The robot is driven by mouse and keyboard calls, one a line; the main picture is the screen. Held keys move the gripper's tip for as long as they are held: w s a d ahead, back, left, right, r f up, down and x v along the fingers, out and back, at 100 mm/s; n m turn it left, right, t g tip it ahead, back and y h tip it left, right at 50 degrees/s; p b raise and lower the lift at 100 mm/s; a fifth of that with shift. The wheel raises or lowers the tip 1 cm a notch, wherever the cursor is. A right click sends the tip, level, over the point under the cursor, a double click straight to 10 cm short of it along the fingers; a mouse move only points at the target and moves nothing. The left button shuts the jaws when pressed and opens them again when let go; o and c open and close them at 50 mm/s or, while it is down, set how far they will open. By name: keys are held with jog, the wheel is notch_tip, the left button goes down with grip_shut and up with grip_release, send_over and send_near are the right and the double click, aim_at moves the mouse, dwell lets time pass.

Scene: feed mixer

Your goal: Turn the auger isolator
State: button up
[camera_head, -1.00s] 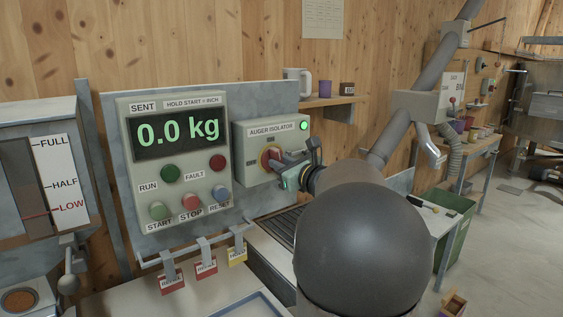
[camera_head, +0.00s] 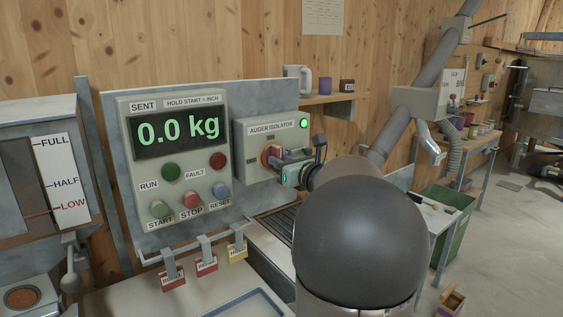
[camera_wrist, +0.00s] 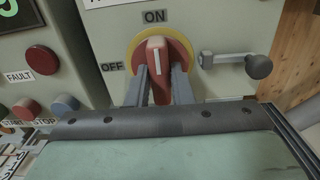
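The auger isolator is a grey box (camera_head: 251,150) on the panel. Its red handle (camera_wrist: 158,60) sits on a yellow disc (camera_wrist: 179,49), and the handle's white line points up to ON, tilted slightly left; OFF is at the left. A green lamp (camera_head: 304,124) on the box is lit. My gripper (camera_head: 279,159) is in front of the handle. In the wrist view its two fingers (camera_wrist: 161,80) stand apart, one on each side of the handle. I cannot tell whether they touch it. My arm hides part of the box's lower right.
A metal latch pin with a dark knob (camera_wrist: 259,66) sticks out right of the handle. To the left are the display panel and its stop button (camera_head: 191,200). Hanging tags (camera_head: 206,264) are below. A shelf with a mug (camera_head: 298,79) is above right.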

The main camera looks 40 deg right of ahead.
jog(key=shift+o, duration=1.4)
jog(key=s+b, duration=0.2)
jog(key=s, duration=1.5)
jog(key=shift+s+a, duration=0.25)
jog(key=shift+a, duration=0.1)
jog(key=w+a+f+n+g+y+p, duration=0.1)
jog(key=a+f+n+g+y, duration=0.15)
jog(key=a+f+n, duration=0.4)
jog(key=w+a+f+n+g+y, duration=0.15)
jog(key=a+n+g, duration=0.25)
jog(key=a, duration=0.5)
jog(key=w+a+f+n+g+y+p, duration=0.1)
jog(key=a+f+n+g+y, duration=0.2)
jog(key=a+f+n, duration=0.35)
jog(key=s+a+f+n+g+h+p, duration=0.2)
jog(key=s+a+f+n+g+h, duration=0.4)
jog(key=s+a+n, duration=0.5)
jog(key=shift+s+f+n+g, duration=0.95)
jog(key=shift+f+n, duration=0.65)
jog(key=shift+n, duration=2.8)
